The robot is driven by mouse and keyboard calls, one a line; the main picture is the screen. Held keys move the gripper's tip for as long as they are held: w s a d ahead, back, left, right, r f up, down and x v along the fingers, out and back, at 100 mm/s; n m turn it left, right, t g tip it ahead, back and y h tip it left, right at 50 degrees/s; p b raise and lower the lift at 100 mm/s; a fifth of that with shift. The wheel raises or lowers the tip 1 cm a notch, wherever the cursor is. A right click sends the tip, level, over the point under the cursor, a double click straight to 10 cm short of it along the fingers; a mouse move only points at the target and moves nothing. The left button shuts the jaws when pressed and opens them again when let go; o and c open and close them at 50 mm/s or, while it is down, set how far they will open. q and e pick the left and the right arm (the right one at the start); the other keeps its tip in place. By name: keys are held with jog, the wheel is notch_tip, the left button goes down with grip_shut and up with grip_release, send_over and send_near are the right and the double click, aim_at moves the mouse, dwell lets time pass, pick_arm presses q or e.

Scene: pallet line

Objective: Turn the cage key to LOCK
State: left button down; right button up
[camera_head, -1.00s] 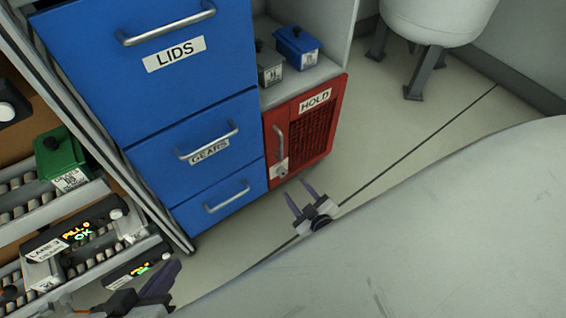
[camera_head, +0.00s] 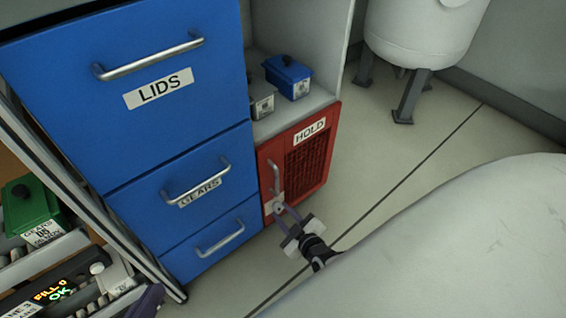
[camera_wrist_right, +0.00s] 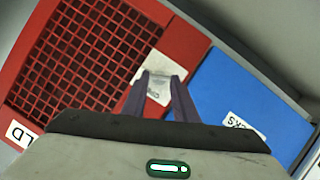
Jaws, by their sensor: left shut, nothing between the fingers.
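The red cage door (camera_head: 322,160), labelled HOLD, is closed and has a mesh window and an upright handle (camera_head: 276,180). Its pale lock plate (camera_head: 269,208) is at the lower left corner, and it also shows in the right wrist view (camera_wrist_right: 158,88). My right gripper (camera_head: 283,209) is at this plate, with its two purple fingers apart on either side of it in the wrist view. The key is too small and covered to make out, so its direction and any contact cannot be told. My left gripper (camera_head: 148,300) shows only partly at the bottom left, away from the cage.
A blue box (camera_head: 288,77) and a grey box (camera_head: 261,98) sit on the shelf above. A green box (camera_head: 30,210) is on rollers at left.

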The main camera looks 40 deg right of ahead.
jog(key=c, duration=0.3)
jog(key=shift+d+r+m+y, duration=0.1)
jog(key=shift+d+m+y, duration=0.05)
jog(key=shift+m+y, duration=0.65)
jog(key=shift+d+m+y, duration=0.15)
jog(key=shift+m+y, duration=0.35)
jog(key=shift+m, duration=0.5)
jog(key=shift+c, duration=0.2)
jog(key=o, duration=1.1)
jog(key=shift+c, duration=0.2)
pick_arm(q)
jog(key=shift+r, duration=0.1)
pick_arm(e)
jog(key=shift+s+r+g+p, duration=0.2)
jog(key=shift+s+g+p, duration=0.1)
jog(key=shift+p, duration=0.05)
pick_arm(q)
jog(key=shift+s+a+f+g+y+p, duration=0.15)
jog(key=shift+a+f+g+y+p, duration=0.3)
jog(key=shift+f+p, duration=0.35)
jog(key=shift+s+a+f+g+y+p, duration=0.2)
jog(key=shift+a+f+y+p, duration=0.15)
jog(key=shift+a+f+p, duration=0.35)
jog(key=shift+s+a+f+g+y+p, duration=0.1)
jog(key=shift+a+f+g+y+p, duration=0.3)
jog(key=shift+f+p, duration=0.5)
pick_arm(e)
jog(key=v, duration=0.9)
jog(key=shift+s, duration=0.25)
